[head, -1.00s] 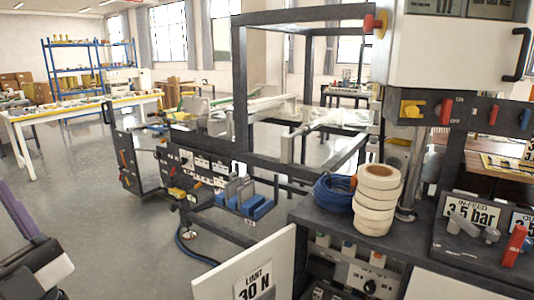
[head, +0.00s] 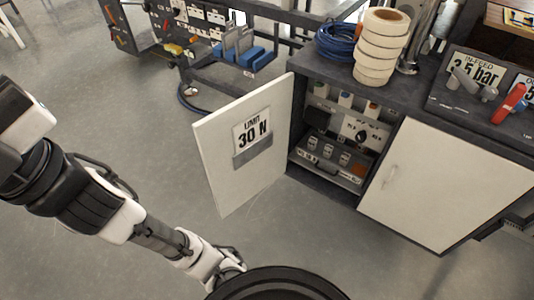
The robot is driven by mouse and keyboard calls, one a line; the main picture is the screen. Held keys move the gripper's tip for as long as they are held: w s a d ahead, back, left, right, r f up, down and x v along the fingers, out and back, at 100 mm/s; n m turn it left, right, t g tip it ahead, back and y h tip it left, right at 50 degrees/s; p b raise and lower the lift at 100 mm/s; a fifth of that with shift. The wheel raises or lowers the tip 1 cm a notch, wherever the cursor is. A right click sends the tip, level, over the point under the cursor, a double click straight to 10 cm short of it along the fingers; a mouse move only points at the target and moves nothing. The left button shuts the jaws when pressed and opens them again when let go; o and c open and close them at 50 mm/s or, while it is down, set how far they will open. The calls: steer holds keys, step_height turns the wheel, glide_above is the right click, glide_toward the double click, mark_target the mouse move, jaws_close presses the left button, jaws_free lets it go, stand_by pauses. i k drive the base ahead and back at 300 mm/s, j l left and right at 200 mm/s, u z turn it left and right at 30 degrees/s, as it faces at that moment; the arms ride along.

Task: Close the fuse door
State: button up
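The fuse door (head: 222,165) is a white panel in the head view. It stands swung open to the left of the cabinet, hinged at the cabinet's left edge. Its inner face carries a "LIMIT 30 N" label (head: 252,132) and a grey pocket. The open compartment (head: 318,178) shows switches, a dial and small modules inside. My gripper (head: 236,262) is at the lower middle, below the door and apart from it. Its fingers are small and partly hidden by a dark round rim, so their opening is unclear.
A second white door (head: 440,190) on the right is closed. On the dark cabinet top stand a stack of cream tape rolls (head: 381,47), a blue cable coil (head: 337,41) and pressure label plates (head: 474,72). Grey floor (head: 130,115) is clear left of the open door.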

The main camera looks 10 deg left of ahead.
mark_target(243, 145)
steer(key=j+z, duration=0.15)
steer(key=z, duration=0.2)
steer(key=i+j+z, duration=0.1)
steer(key=z, duration=0.25)
steer(key=j+z, duration=0.65)
steer(key=j, duration=0.15)
steer(key=k+j+z, duration=0.25)
steer(key=j, duration=0.15)
steer(key=k+j+z, duration=0.15)
steer(key=j, duration=0.4)
steer(key=j+z, duration=0.15)
steer(key=j, duration=0.35)
steer(key=k+j, duration=0.15)
steer(key=j, duration=0.2)
steer(key=k+j, duration=0.1)
steer(key=j, duration=0.3)
steer(key=k+j, duration=0.15)
steer(key=j, duration=0.2)
steer(key=k+j, duration=0.15)
steer(key=j, duration=0.25)
steer(key=k+j, duration=0.15)
steer(key=j, duration=0.2)
steer(key=k+j+z, duration=0.15)
steer(key=z, duration=0.25)
steer(key=k+z, duration=0.25)
steer(key=z, duration=0.15)
